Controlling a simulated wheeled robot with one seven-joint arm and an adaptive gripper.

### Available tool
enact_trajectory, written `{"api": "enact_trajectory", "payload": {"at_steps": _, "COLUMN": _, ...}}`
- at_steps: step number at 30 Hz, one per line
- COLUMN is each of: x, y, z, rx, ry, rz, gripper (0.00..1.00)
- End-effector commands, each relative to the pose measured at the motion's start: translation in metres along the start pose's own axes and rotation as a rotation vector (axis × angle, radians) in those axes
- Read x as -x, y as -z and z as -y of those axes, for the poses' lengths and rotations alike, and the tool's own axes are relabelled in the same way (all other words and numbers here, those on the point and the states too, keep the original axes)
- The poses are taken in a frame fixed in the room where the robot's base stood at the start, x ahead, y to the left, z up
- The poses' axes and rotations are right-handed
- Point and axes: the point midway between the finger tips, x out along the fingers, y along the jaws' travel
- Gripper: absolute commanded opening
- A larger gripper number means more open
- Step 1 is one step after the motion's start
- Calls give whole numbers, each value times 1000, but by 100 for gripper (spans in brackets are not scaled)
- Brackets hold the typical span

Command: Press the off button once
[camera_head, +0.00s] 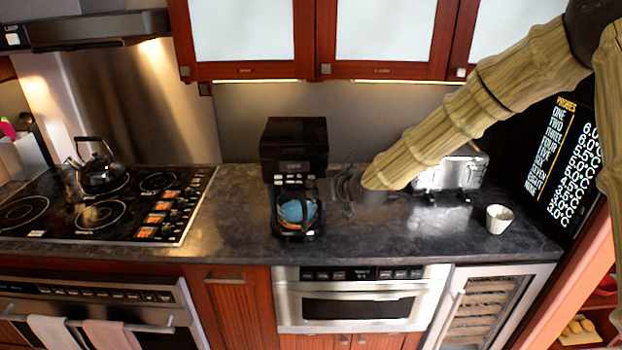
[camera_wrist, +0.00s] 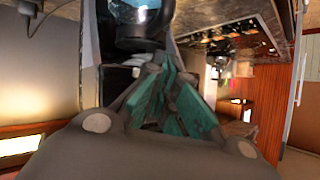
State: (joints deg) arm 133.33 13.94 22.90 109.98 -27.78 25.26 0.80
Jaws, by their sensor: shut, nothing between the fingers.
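The microwave drawer (camera_head: 358,304) is built in under the counter front. It has a dark control strip (camera_head: 355,274) along its top edge. The button labels are too small to read, so I cannot tell which is the off button. My gripper (camera_head: 344,190) is over the counter, right of the coffee maker and above and behind the drawer front. In the wrist view, its teal fingers (camera_wrist: 157,75) are together and empty. The wrist view is turned over, and the drawer panel cannot be made out there.
The black coffee maker (camera_head: 293,150) stands just left of my gripper, with a blue vessel in it. A toaster (camera_head: 450,172) and white cup (camera_head: 499,218) are to the right. The stove (camera_head: 110,205) with a kettle (camera_head: 100,170) is left. Space before the drawer looks clear.

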Motion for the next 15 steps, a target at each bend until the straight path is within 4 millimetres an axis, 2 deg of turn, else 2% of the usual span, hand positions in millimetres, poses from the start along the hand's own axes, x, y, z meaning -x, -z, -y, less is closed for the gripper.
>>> {"api": "enact_trajectory", "payload": {"at_steps": 15, "x": 22, "y": -17, "z": 17, "rx": 1, "ry": 1, "rz": 1, "gripper": 0}}
